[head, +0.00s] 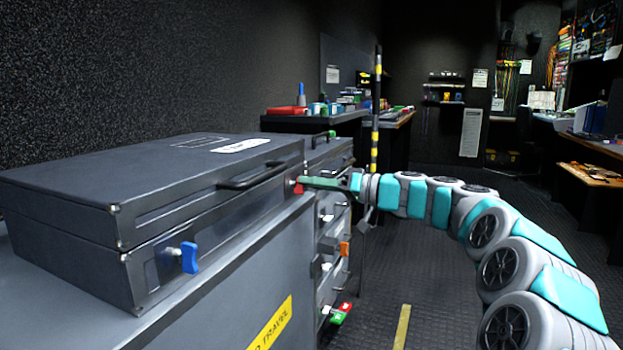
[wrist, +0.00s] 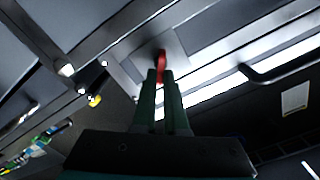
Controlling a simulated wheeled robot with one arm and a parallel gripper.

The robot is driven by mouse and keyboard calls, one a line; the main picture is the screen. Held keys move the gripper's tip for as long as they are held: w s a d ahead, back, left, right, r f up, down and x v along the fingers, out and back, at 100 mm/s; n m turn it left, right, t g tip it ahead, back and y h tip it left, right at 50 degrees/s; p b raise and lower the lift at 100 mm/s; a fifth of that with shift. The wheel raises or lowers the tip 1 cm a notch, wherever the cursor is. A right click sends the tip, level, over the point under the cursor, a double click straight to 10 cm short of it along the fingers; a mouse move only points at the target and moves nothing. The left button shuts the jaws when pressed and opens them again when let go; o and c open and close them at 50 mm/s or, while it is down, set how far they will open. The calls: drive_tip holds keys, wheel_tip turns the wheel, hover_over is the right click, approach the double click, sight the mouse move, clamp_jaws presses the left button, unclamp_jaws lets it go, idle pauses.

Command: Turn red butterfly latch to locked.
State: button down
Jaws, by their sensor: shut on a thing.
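The red butterfly latch (head: 297,187) is on the front face of a grey flight case (head: 190,235), near its right end. In the wrist view the red latch (wrist: 161,62) stands out from a metal plate, between my fingertips. My gripper (head: 308,183) reaches in from the right in the head view, its green fingers at the latch. In the wrist view my gripper (wrist: 160,75) is shut on the red latch. The fingers cover part of it. I cannot tell its exact turn angle. A blue latch (head: 188,257) is on the same case's front, at the left.
A black handle (head: 250,177) is on the case front between the latches. Drawers with an orange latch (head: 344,248) and a green-and-red one (head: 341,313) stand below and behind my gripper. A yellow-black striped pole (head: 376,120) stands behind my arm. The aisle floor (head: 430,300) is clear.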

drive_tip(key=m+p, duration=0.2)
drive_tip(key=m, duration=0.1)
drive_tip(key=m+p, duration=0.3)
drive_tip(key=m, duration=0.1)
drive_tip(key=m+p, duration=0.3)
drive_tip(key=shift+w+d+f+m, duration=0.1)
drive_tip(key=shift+w+f+m, duration=0.1)
drive_tip(key=shift+f+m, duration=0.15)
drive_tip(key=shift+f, duration=0.1)
drive_tip(key=c, duration=1)
unclamp_jaws()
drive_tip(key=shift+o, duration=0.2)
drive_tip(key=shift+d, duration=0.15)
drive_tip(key=v, duration=0.7)
drive_tip(key=shift+d, duration=0.25)
drive_tip(key=shift+s, duration=0.1)
